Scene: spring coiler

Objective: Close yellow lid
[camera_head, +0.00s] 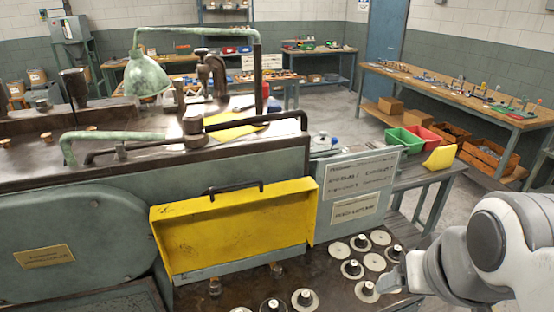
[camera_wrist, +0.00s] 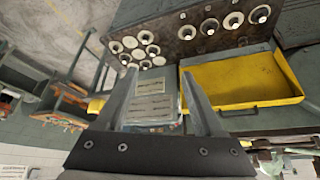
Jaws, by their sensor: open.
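The yellow lid (camera_head: 235,232) is a shallow yellow panel with raised rims on the front of the grey-green machine. A dark bar handle (camera_head: 236,188) stands at its upper edge. In the wrist view the lid (camera_wrist: 245,82) is at the right, with the handle (camera_wrist: 238,112) along its lower edge in that picture. My gripper (camera_head: 392,282) is at the lower right of the head view, right of the lid and apart from it. In the wrist view my gripper (camera_wrist: 165,82) has its two fingers wide apart with nothing held between them.
Several round discs with knobs (camera_head: 304,299) sit on the dark surface below and right of the lid. A sign panel (camera_head: 355,185) is on the machine right of the lid. Green (camera_head: 406,139) and red bins stand on a bench behind.

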